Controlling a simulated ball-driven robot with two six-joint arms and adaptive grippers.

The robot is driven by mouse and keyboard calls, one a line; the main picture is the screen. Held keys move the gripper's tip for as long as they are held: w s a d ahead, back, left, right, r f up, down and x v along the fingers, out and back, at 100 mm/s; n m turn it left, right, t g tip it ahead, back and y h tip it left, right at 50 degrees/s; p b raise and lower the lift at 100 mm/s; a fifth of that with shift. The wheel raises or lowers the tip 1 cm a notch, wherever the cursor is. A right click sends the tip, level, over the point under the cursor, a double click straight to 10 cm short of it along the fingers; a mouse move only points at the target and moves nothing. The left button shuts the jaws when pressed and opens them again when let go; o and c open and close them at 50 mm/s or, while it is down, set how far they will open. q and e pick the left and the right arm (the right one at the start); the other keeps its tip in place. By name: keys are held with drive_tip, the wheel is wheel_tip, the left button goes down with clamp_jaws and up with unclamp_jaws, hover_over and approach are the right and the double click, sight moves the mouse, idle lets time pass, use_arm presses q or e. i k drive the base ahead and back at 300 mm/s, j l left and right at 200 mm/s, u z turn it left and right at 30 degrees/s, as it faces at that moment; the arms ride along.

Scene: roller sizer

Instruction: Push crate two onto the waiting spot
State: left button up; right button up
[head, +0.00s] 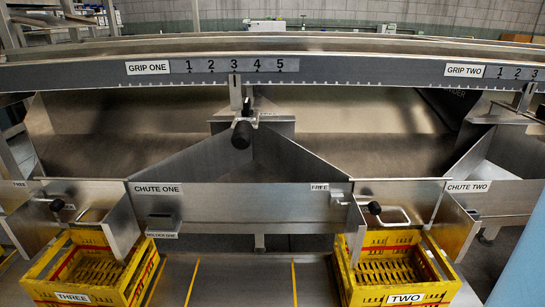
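Crate two is a yellow slatted crate (448,285) with a red stripe and a white TWO label, at the lower right in the head view. It looks empty and sits below a chute outlet; metal side plates hide part of its back and left rim. To its left lies a bare metal deck with two yellow lines (294,283) across it. No lettering there names it as the waiting spot, so I cannot tell for sure which area that is. Neither of my grippers is in view.
Crate three (72,298), also yellow, stands at the lower left. Chute one (240,203) and its side plates overhang the deck. A black-knobbed handle (374,208) is above crate two. The deck (243,285) between the yellow lines is clear. A grey-blue panel (525,265) is at the right edge.

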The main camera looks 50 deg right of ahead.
sight(427, 287)
drive_tip(key=z, duration=2.55)
drive_tip(key=l+z, duration=0.25)
drive_tip(key=i+l+z, duration=0.15)
drive_tip(key=l+z, duration=0.15)
drive_tip(key=l, duration=0.15)
drive_tip(key=i+l+z, duration=0.25)
drive_tip(key=k+l, duration=0.05)
drive_tip(key=k, duration=0.05)
